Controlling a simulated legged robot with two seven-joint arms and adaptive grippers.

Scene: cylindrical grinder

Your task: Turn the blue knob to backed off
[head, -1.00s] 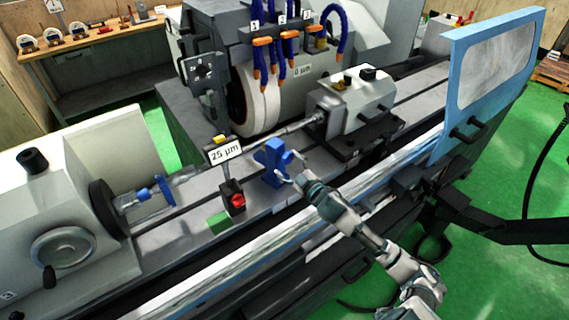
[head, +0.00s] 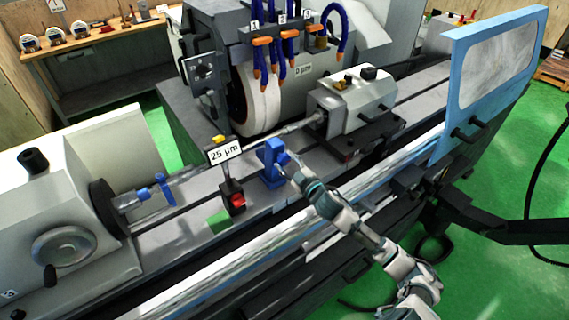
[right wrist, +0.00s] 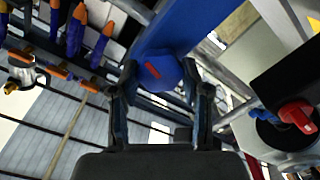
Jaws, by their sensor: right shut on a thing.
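The blue knob (head: 282,158) sits on the front of a blue upright stand (head: 268,165) on the grinder's table. In the right wrist view the knob (right wrist: 160,70) is round with a red mark on its face, and it lies between the fingers. My right gripper (head: 288,168) reaches in from the lower right and is shut on the knob; its fingers also show in the right wrist view (right wrist: 160,88). In the head view the gripper partly hides the knob. My left gripper is not in view.
A "25 µm" display (head: 224,152) stands left of the stand, above a black box with a red button (head: 237,200). Orange-tipped coolant hoses (head: 270,60) hang by the grinding wheel (head: 262,103) behind. A thin workpiece (head: 280,131) runs behind the stand.

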